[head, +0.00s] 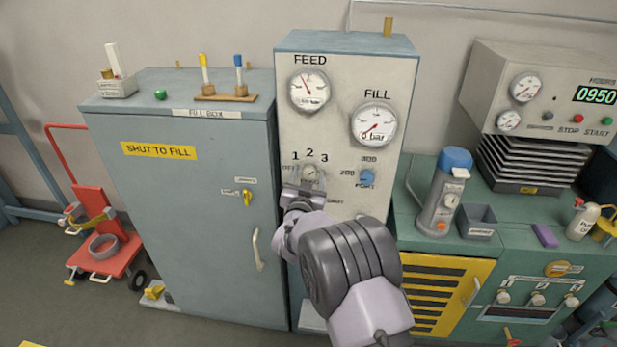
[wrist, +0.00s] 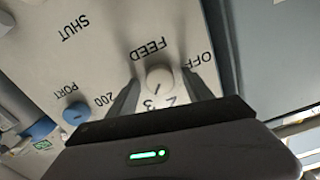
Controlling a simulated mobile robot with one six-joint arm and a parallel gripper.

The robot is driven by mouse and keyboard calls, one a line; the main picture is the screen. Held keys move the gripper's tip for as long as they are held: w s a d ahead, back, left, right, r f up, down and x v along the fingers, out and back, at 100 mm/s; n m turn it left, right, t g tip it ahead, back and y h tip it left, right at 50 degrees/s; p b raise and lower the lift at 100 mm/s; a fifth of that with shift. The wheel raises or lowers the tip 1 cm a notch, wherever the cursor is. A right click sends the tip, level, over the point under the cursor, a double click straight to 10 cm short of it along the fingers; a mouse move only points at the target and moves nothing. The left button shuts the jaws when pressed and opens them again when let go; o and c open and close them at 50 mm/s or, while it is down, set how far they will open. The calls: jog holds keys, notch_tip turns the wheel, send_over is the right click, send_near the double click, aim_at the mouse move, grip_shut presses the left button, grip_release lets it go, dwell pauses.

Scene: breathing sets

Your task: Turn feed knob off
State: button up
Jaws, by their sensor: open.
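The feed knob (wrist: 158,80) is a small round pale knob on the grey panel, with FEED, OFF, 2 and 3 lettered around it in the wrist view. A short dark mark on it seems to point toward the numerals; the exact setting is unclear. In the head view the feed knob (head: 310,171) sits below the numbers 1, 2, 3. My gripper (wrist: 161,84) is open, with one dark finger on each side of the knob; I cannot tell whether they touch it. In the head view my gripper (head: 303,189) is at the panel, partly covering the lower lettering.
The blue port knob (head: 367,178) is right of the feed knob. The FEED gauge (head: 310,90) and FILL gauge (head: 374,124) are above. A grey cabinet (head: 195,230) stands left, and a green bench (head: 430,255) with a grey cylinder (head: 440,208) stands right.

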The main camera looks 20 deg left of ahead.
grip_shut()
